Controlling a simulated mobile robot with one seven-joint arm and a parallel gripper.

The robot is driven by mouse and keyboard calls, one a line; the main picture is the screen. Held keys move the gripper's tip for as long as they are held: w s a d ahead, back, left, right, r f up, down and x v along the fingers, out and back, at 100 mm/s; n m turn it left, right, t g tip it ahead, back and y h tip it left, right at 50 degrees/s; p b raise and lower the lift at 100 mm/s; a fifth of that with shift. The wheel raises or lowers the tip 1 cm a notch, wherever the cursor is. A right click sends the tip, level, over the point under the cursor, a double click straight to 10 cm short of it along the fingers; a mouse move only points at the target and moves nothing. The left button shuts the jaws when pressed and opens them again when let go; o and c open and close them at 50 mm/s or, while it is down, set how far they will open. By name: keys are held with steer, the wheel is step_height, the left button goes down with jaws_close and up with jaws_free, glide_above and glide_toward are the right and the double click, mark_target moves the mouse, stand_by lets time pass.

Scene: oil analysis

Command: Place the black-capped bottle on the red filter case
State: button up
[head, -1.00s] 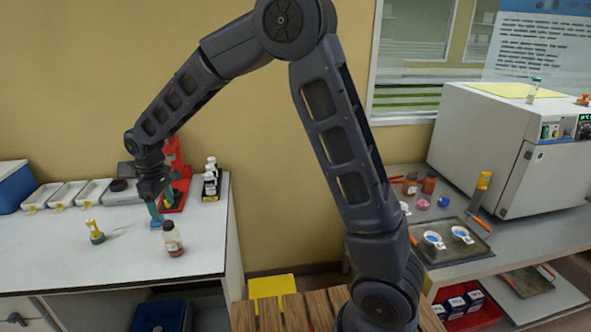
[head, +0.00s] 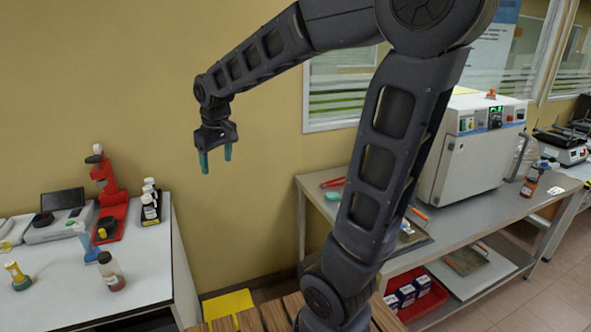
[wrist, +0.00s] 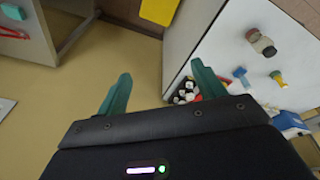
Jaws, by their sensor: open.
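A clear bottle with a dark cap and reddish contents (head: 113,275) stands upright on the white table at the left; it also shows in the wrist view (wrist: 262,43). Another dark-capped bottle with orange-brown contents (head: 529,186) stands on the far right bench. A red tray holding several blue-and-white boxes (head: 425,303) sits on the lower shelf of the grey bench; I cannot tell whether it is the filter case. My gripper (head: 216,164) is open and empty, in mid-air before the wall, above and right of the left table. Its spread fingers (wrist: 160,72) show in the wrist view.
A red stand (head: 107,190), several white-capped bottles (head: 150,202) and a yellow-and-green item (head: 17,277) are on the white table (head: 150,258). A white oven-like machine (head: 462,165) stands on the grey bench.

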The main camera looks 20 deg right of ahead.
steer(key=s+d+m+t, duration=0.2)
steer(key=s+d+m, duration=0.4)
steer(key=s+d, duration=0.8)
steer(key=d, duration=0.4)
steer(key=shift+s+m+h, duration=0.2)
steer(key=shift+m+h, duration=0.1)
steer(key=shift+m, duration=0.1)
steer(key=shift+d, duration=0.1)
